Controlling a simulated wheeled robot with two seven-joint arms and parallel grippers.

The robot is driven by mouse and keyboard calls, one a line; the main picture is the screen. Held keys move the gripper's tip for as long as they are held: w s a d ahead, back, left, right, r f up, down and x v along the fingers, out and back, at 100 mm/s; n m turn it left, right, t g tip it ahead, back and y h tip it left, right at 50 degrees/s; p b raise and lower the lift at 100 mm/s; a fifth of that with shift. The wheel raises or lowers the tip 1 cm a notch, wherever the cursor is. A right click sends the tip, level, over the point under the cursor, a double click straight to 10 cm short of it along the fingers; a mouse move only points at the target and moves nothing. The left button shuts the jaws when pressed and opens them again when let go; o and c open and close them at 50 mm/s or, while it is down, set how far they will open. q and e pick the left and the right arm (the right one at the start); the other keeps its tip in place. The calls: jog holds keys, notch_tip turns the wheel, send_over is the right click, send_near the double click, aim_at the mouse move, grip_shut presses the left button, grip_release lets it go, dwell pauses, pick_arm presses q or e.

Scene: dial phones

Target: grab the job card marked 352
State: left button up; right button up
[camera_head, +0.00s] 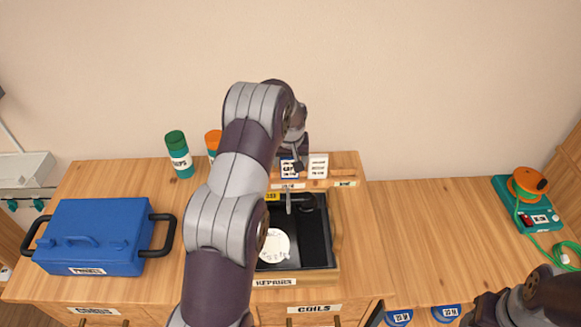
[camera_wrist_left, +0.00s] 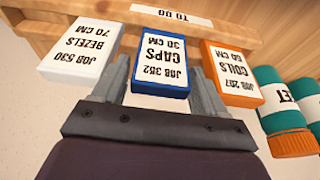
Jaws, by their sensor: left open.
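The job card marked 352 (camera_wrist_left: 161,62) is blue with a white label reading "CAPS 30 CM". It stands in the "TO DO" wooden rack (camera_wrist_left: 235,37), between a white card 530 (camera_wrist_left: 84,44) and an orange card 207 (camera_wrist_left: 232,75). My left gripper (camera_wrist_left: 158,88) is open, with one finger on each side of card 352; I cannot tell whether they touch it. In the head view card 352 (camera_head: 289,171) shows partly under my left gripper (camera_head: 291,158), left of the white card (camera_head: 318,167). My arm hides the orange card there.
A black-lined tray labelled "REPAIRS" (camera_head: 275,282) with a white dial (camera_head: 274,246) is below the rack. A blue toolbox (camera_head: 95,232), a green jar (camera_head: 178,155) and an orange-lidded jar (camera_head: 212,139) stand left. A green device (camera_head: 540,218) with an orange reel is right. Bare table lies between.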

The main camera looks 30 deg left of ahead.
pick_arm(q)
jog(key=shift+w+a+f, duration=0.15)
jog(key=shift+w+f, duration=0.05)
jog(key=shift+f, duration=0.35)
jog(key=c, duration=0.7)
